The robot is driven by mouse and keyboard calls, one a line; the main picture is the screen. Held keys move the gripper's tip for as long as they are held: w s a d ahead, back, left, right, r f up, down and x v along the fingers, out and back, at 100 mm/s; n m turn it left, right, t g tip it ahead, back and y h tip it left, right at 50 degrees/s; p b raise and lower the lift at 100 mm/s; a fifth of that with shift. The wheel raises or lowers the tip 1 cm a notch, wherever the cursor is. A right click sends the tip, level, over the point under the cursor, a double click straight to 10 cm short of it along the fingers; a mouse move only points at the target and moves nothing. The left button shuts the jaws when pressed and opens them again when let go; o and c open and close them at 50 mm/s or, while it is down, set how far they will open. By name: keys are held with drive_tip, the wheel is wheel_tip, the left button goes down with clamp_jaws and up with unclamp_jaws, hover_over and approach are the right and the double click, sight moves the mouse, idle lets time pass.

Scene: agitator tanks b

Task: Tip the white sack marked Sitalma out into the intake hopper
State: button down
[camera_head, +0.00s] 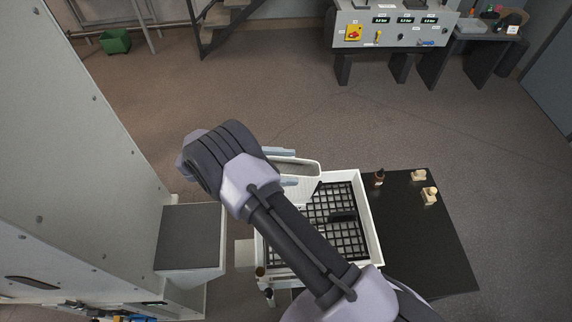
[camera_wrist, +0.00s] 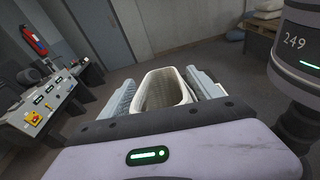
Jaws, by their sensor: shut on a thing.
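The white sack (camera_head: 306,170) is in my gripper (camera_head: 286,167), over the far left part of the intake hopper. The hopper has a white square rim (camera_head: 374,233) and a dark grid across its mouth. In the wrist view the sack (camera_wrist: 165,88) sits between the two grey fingers of my gripper (camera_wrist: 163,84), which touch its sides. Its mouth is open towards the camera and its inside looks shadowed. I cannot read any Sitalma mark from here. My arm hides part of the hopper's grid and rim. I cannot tell whether anything is pouring out.
A black tabletop (camera_head: 425,240) adjoins the hopper's right side, with a small brown bottle (camera_head: 379,177) and two beige pieces (camera_head: 430,195). A tall grey cabinet (camera_head: 80,130) stands left. A control console (camera_head: 390,28) stands far off. A dark cylinder marked 249 (camera_wrist: 296,60) is close on the right.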

drive_tip(key=r, duration=0.1)
drive_tip(key=r+p, duration=0.2)
drive_tip(key=shift+s+d+m+y, duration=0.1)
drive_tip(key=shift+d+m+y, duration=0.15)
drive_tip(key=shift+m+y, duration=0.15)
idle(0.6)
drive_tip(key=shift+s+d+r+y+p, duration=0.1)
drive_tip(key=shift+d+r+y+p, duration=0.2)
drive_tip(key=shift+y+p, duration=0.3)
drive_tip(key=shift+s+d+m+y, duration=0.1)
drive_tip(key=shift+d+m+y, duration=0.2)
drive_tip(key=shift+y, duration=0.2)
